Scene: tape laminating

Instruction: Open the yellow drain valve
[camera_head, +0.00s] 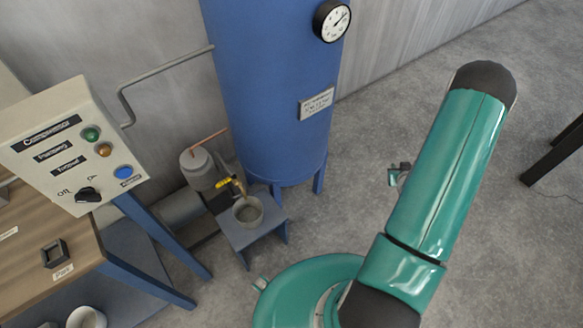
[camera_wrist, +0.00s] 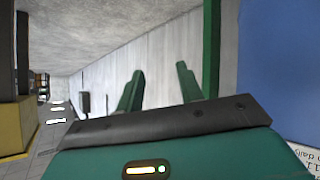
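The yellow drain valve (camera_head: 222,184) is a small yellow handle on a short brass pipe, low at the left of the blue tank (camera_head: 270,90) in the head view. A grey pot (camera_head: 248,211) stands just below the valve on a small blue stand (camera_head: 262,230). My gripper (camera_wrist: 160,76) shows in the wrist view with its two green fingers apart and nothing between them. It faces a pale wall, and the valve is not visible in that view. In the head view my arm reaches up at the right, well apart from the valve.
A control panel (camera_head: 75,145) with buttons and a switch stands on a wooden bench (camera_head: 60,255) at the left. A grey pump (camera_head: 200,170) sits behind the valve. A gauge (camera_head: 332,20) is on the tank. The grey floor (camera_head: 370,130) right of the tank is clear.

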